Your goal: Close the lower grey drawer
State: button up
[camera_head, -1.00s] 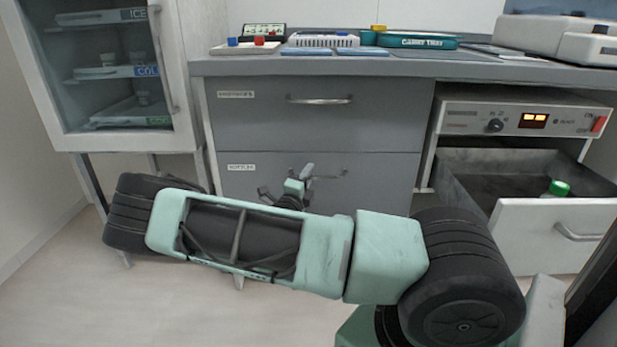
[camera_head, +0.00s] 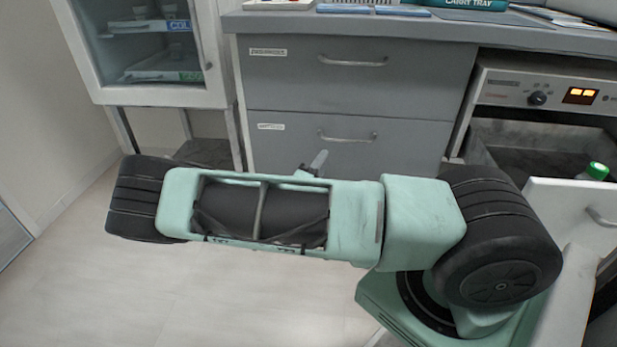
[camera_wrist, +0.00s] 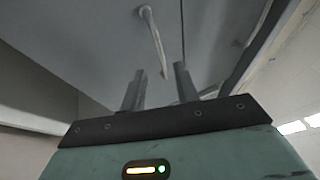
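The lower grey drawer (camera_head: 300,145) is in the grey cabinet under the counter, below a matching upper drawer. Its front looks about flush with the upper one; I cannot tell if a small gap is left. Its metal bar handle (camera_head: 347,138) shows in the head view, and a handle (camera_wrist: 153,38) on a grey front shows in the wrist view. My gripper (camera_wrist: 159,75) is open, with its two fingers apart and nothing between them that I can tell is held. The handle's end appears just beyond the fingertips. In the head view my forearm hides most of the gripper.
A white-fronted drawer (camera_head: 565,212) stands open at the right, with a green-capped bottle (camera_head: 593,171) inside. A glass-door cabinet (camera_head: 215,95) stands on legs at the left. The counter (camera_head: 420,28) holds trays. The floor at front left is clear.

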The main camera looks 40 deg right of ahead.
jog(key=p+v, duration=0.1)
jog(key=v, duration=0.6)
jog(key=shift+a, duration=0.2)
jog(key=shift+r, duration=0.1)
